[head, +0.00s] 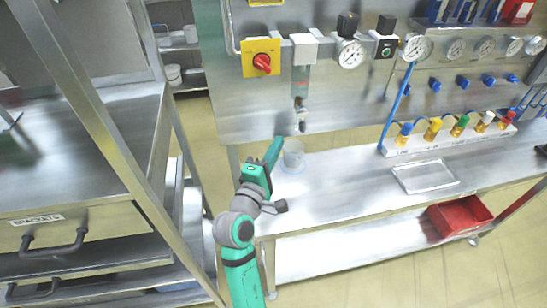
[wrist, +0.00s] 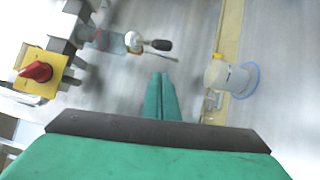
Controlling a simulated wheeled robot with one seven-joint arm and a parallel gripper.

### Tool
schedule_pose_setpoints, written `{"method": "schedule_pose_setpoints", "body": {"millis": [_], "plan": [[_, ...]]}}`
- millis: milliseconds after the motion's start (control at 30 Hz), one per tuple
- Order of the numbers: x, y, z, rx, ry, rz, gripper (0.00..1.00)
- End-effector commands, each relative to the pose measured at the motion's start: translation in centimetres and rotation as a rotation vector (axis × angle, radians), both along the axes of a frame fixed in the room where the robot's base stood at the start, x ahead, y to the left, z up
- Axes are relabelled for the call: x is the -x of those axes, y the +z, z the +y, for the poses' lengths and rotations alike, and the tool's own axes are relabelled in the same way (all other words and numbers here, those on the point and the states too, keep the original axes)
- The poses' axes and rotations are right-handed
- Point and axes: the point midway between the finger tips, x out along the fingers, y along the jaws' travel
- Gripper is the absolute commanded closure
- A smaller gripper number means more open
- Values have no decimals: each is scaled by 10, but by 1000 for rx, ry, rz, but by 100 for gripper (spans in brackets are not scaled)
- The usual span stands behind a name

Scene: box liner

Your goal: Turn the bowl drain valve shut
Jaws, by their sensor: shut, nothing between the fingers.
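The filter bowl (head: 299,83) hangs under a grey block on the steel panel. The drain valve (head: 300,103) is at its lower end, with a dark-tipped handle hanging downward. My gripper (head: 272,150) is shut and empty, below and left of the valve in the head view. In the wrist view its closed green fingertips (wrist: 161,80) are apart from the handle.
A clear cup (head: 293,155) stands on the bench just beside my gripper; it also shows in the wrist view (wrist: 224,76). A red knob on a yellow plate (head: 262,62) is left of the bowl. A gauge (head: 349,53) and blue hose (head: 399,105) are to the right.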

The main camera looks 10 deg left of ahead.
Motion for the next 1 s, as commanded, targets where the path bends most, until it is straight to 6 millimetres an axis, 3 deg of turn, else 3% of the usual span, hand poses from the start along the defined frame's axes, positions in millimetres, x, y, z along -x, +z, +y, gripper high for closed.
{"method": "schedule_pose_setpoints", "body": {"millis": [133,300,800,833,1000], "plan": [[-26,3,-8,0,-1,0,100],[-35,5,-29,0,-1,0,100],[-42,7,-40,-1,2,0,100],[-41,7,-54,-1,-3,0,100],[-42,6,-43,11,0,-2,100]]}}
